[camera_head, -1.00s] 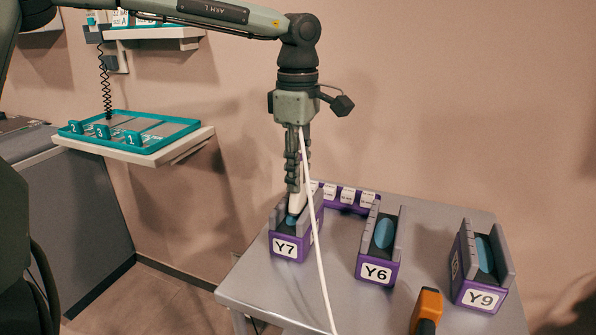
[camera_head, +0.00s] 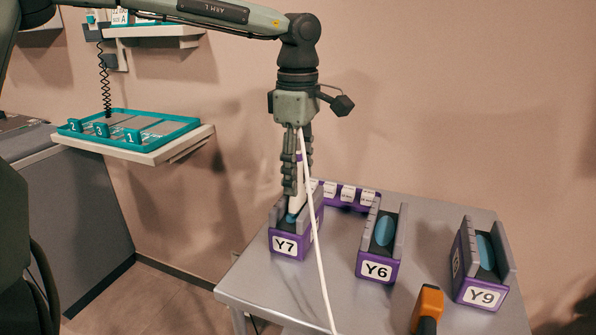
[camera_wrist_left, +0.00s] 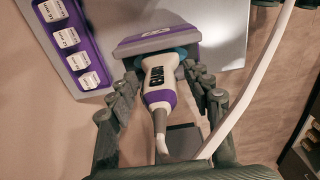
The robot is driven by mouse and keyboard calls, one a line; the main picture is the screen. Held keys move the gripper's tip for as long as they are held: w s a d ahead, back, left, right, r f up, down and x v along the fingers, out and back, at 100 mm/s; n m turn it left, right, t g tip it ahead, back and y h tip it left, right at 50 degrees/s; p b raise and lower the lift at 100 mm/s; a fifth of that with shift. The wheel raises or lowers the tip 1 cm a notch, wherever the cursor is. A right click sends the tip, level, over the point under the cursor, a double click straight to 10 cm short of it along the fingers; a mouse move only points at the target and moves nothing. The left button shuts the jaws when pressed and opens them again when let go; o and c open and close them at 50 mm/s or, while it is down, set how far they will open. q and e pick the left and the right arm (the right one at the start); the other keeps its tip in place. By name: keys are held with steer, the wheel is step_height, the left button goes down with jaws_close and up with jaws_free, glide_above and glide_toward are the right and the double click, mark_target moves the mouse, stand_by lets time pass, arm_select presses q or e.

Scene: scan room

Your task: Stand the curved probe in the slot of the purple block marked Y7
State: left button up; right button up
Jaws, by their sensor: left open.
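The purple block marked Y7 (camera_head: 290,246) stands at the table's left side. The curved probe (camera_head: 295,204), white with a purple band and a blue head, is upright with its head end down in the slot of Y7; it also shows in the left wrist view (camera_wrist_left: 158,88). Its cable rises from the top end and trails down in front of Y7. My left gripper (camera_head: 297,188) points down around the probe, open, with a finger on either side. In the wrist view, gaps show between probe and fingers. The bottom of the slot is hidden.
Purple blocks marked Y6 (camera_head: 377,271) and Y9 (camera_head: 478,295), each with a blue oval inside, stand to the right on the grey table (camera_head: 430,240). A purple labelled rack (camera_head: 346,208) is behind. An orange-and-black object (camera_head: 427,305) lies in front. A teal tray (camera_head: 180,128) sits on the left shelf.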

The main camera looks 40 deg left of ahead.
arm_select(q)
step_height(320, 180, up, 12)
steer(key=shift+r, duration=0.1)
stand_by(0.5)
stand_by(0.4)
